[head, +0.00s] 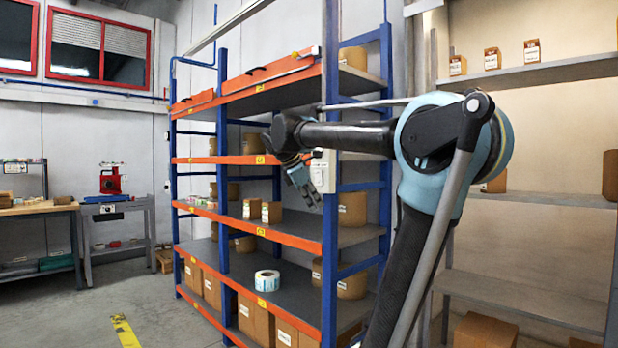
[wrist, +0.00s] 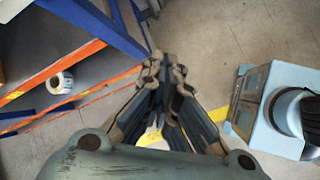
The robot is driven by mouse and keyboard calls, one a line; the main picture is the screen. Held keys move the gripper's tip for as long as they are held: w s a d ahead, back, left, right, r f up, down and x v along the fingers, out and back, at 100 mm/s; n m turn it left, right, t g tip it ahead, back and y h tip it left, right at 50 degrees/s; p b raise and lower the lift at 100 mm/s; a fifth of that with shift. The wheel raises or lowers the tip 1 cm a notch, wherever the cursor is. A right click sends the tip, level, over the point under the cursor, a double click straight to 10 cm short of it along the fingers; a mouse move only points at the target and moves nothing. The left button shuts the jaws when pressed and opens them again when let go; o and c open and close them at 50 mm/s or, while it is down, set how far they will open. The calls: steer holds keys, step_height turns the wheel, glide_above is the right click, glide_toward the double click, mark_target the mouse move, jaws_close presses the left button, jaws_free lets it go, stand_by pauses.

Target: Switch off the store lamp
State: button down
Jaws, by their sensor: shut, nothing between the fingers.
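My gripper (head: 305,194) hangs from the outstretched arm in front of the near blue post of the orange-and-blue shelving rack. In the wrist view its fingers (wrist: 163,68) are drawn together with nothing held. A small white box (head: 321,172), which looks like a switch box, is on that near post. It is just right of the gripper and partly behind the wrist; I cannot tell whether they touch. Its switch position is too small to read. The box does not show clearly in the wrist view. I cannot make out the store lamp itself.
The rack (head: 290,232) has orange beams and holds cartons and a label roll (head: 267,281), also in the wrist view (wrist: 60,83). Grey wall shelves (head: 535,72) with cartons stand at the right. A workbench (head: 117,206) stands at the left.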

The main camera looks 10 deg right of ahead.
steer(key=w+a+r+n+t+h, duration=0.1)
steer(key=w+a+r+n, duration=0.3)
steer(key=r, duration=0.3)
steer(key=w+a+r+n+t+h, duration=0.1)
steer(key=w+a+r+n, duration=0.2)
steer(key=w+r, duration=0.4)
steer(key=shift+a+r+n, duration=0.2)
steer(key=shift+a+n, duration=0.2)
steer(key=shift+a, duration=0.25)
steer(key=shift+d, duration=0.1)
glide_toward(317, 181)
steer(key=shift+x, duration=2.25)
steer(key=shift+s+d, duration=0.1)
steer(key=shift+s, duration=0.05)
steer(key=shift+r, duration=0.1)
